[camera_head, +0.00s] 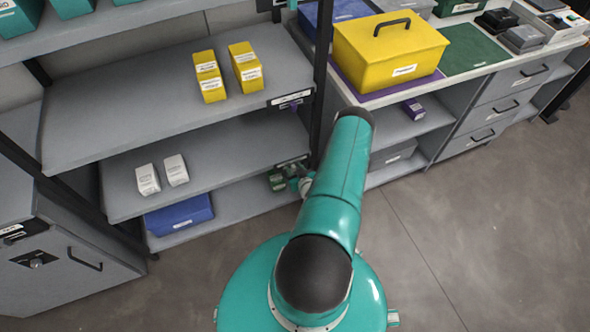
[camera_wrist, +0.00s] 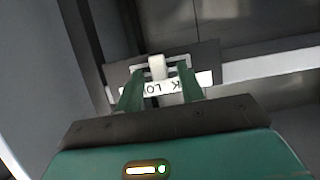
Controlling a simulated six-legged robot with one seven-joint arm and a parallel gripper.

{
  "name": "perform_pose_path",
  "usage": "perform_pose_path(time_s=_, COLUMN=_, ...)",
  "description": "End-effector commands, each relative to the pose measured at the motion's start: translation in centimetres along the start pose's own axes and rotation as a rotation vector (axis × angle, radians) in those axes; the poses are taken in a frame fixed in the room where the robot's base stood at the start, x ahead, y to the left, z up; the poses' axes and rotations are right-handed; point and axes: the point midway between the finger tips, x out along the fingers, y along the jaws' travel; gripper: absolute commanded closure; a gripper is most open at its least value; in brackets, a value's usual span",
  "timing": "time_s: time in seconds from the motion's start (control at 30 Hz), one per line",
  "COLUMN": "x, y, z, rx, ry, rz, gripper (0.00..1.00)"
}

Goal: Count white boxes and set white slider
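Two white boxes (camera_head: 162,176) stand side by side on the grey middle shelf (camera_head: 230,150) in the head view. In the wrist view a white slider (camera_wrist: 157,66) sits on a dark plate with a white label (camera_wrist: 205,79), whose lettering is partly hidden. My gripper (camera_wrist: 160,72) has its two green fingers apart, one on each side of the slider, with gaps visible; I cannot tell whether either touches it. In the head view my gripper (camera_head: 303,183) is small and partly hidden by my arm, at the middle shelf's right front edge.
Several yellow boxes (camera_head: 228,70) stand on the shelf above, which has its own edge plate (camera_head: 291,98). A dark post (camera_head: 320,60) is close to my arm. A workbench with a yellow case (camera_head: 388,50) stands right; floor there is clear.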

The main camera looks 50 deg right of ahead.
Motion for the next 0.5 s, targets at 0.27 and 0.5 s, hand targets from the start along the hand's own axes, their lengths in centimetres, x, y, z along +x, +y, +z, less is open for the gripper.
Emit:
perform_pose_path(time_s=0.27, x=0.42, y=-0.01, z=0.04, rx=0.0, ry=-0.002, rz=0.0, gripper=0.62)
perform_pose_path(time_s=0.5, x=0.41, y=0.0, z=0.03, rx=0.0, ry=-0.001, rz=0.0, gripper=0.99)
